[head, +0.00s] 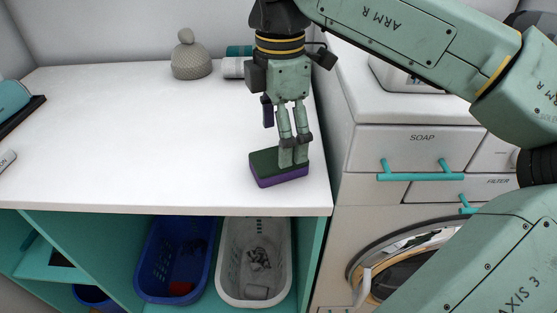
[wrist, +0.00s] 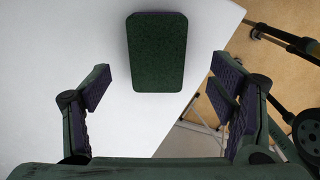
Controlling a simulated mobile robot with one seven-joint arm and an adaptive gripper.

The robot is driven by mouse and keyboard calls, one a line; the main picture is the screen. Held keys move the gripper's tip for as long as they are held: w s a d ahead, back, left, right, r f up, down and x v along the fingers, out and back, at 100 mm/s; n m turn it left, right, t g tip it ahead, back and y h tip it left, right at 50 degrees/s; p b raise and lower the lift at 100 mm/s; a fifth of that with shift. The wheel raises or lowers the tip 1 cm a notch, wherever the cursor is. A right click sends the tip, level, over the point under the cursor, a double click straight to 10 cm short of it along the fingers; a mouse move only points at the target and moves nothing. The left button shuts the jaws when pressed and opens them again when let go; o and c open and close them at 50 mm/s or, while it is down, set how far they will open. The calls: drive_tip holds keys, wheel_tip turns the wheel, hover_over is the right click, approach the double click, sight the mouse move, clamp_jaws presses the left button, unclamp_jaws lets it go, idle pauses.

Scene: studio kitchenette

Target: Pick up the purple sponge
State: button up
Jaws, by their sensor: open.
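The purple sponge (head: 281,180) lies flat on the white counter near its front right corner, with a dark green scouring top and purple sides. In the wrist view the sponge (wrist: 157,52) shows its green top, upright in the picture and ahead of the space between my fingers. My gripper (head: 286,152) is above the sponge in the head view, pointing down and hiding part of its top. I cannot tell the exact height gap.
The white counter (head: 120,130) is largely clear to the left. A grey knitted hat (head: 191,56) and rolled items (head: 234,67) stand at the back. A washing machine (head: 420,150) with teal handles adjoins on the right. Blue (head: 172,260) and white (head: 253,262) baskets sit below.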

sight(275, 159)
drive_tip(key=f, duration=0.2)
drive_tip(key=a+f+p, duration=0.1)
drive_tip(key=f, duration=0.2)
drive_tip(key=shift+c, duration=0.4)
drive_tip(key=c, duration=0.8)
